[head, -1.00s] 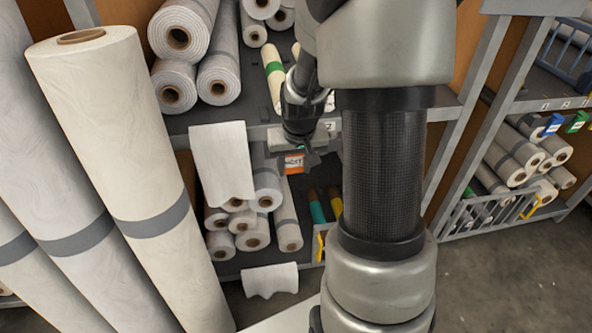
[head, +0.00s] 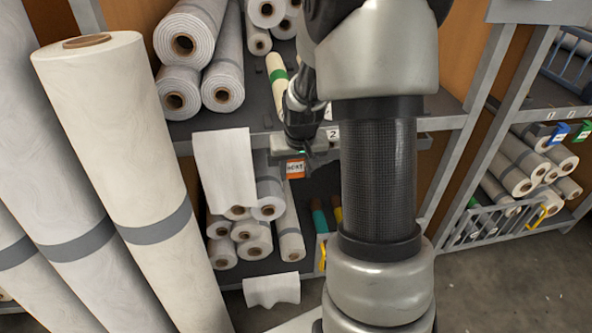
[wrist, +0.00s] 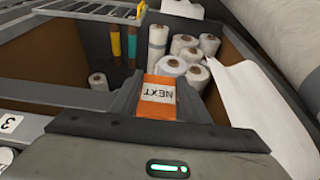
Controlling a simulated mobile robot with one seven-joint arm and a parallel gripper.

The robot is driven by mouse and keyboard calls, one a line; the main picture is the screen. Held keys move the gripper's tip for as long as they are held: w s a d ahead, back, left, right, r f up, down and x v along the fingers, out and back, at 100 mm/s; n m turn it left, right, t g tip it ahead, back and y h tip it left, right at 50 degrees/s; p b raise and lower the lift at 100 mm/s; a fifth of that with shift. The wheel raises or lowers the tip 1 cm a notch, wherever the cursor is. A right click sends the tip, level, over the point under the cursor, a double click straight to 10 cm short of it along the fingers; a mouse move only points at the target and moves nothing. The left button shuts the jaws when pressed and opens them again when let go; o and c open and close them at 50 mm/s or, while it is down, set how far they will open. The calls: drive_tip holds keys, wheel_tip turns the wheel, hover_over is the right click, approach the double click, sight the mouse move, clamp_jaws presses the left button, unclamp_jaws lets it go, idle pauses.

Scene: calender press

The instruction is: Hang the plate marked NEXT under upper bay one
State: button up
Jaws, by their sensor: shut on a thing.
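The orange and white plate marked NEXT (head: 295,169) shows just below the front edge of the upper shelf (head: 262,139). In the wrist view the plate (wrist: 158,95) sits between my fingers, its lettering upside down. My gripper (wrist: 160,90) is shut on it; in the head view my gripper (head: 303,155) is partly hidden by my arm. A number 2 label (head: 332,134) is on the shelf edge just right of my gripper. A number 3 label (wrist: 9,123) shows at the wrist view's left. I cannot see a number 1 label.
A white sheet (head: 225,170) hangs over the shelf edge left of my gripper. Rolls (head: 250,235) lie on the lower shelf. Tall rolls (head: 120,130) stand at the left. A second rack with a wire gate (head: 500,222) stands at the right, with floor clear before it.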

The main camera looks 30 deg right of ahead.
drive_tip(key=o, duration=1.2)
drive_tip(key=shift+r, duration=0.1)
